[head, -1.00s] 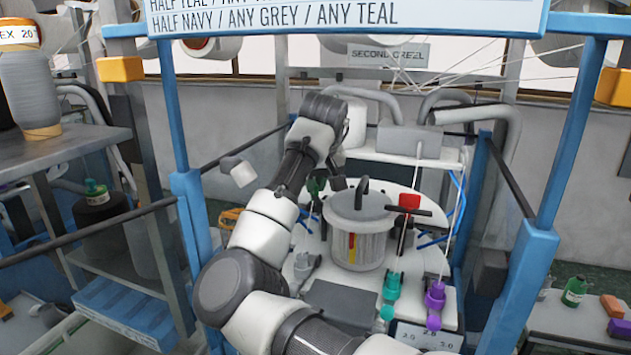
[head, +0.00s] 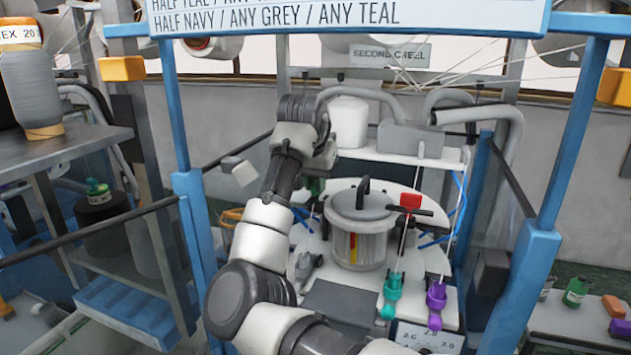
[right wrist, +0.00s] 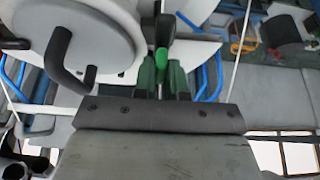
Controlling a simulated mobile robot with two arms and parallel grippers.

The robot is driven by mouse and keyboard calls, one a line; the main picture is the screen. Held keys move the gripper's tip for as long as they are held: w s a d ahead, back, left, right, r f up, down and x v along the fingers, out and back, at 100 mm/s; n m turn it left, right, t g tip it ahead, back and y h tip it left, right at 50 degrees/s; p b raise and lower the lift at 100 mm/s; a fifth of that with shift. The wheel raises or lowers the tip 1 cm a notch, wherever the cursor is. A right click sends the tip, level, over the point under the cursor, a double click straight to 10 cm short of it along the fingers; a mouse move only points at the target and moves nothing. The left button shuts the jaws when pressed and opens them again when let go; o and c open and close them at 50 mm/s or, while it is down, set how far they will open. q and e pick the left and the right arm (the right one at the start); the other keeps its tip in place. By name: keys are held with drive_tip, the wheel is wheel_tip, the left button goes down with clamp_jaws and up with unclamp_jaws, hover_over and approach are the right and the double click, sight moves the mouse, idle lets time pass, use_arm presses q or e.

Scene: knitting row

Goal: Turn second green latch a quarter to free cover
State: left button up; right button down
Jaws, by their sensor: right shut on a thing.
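The green latch (right wrist: 161,60) stands beside the round lidded pot in the right wrist view, between my right gripper's fingers (right wrist: 161,76). The fingers are shut on it. In the head view my right gripper (head: 316,184) reaches down at the left of the pot, and its fingertips are largely hidden by my arm. The grey cover (head: 360,204) with a black bent handle (right wrist: 66,62) sits on the clear-walled pot (head: 358,248). A red latch (head: 411,201) stands at the pot's right side. My left gripper does not show.
Teal (head: 392,287) and purple (head: 436,297) fittings stand in front of the pot at right. Blue posts (head: 192,215) and dark rails frame the station. A white shelf (head: 410,155) with a grey box (head: 409,139) is behind the pot.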

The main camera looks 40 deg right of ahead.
sight(310, 200)
drive_tip(key=shift+r, duration=0.15)
drive_tip(key=c, duration=1.2)
unclamp_jaws()
drive_tip(key=v, duration=0.7)
drive_tip(key=shift+a+r, duration=0.1)
drive_tip(key=shift+r, duration=0.05)
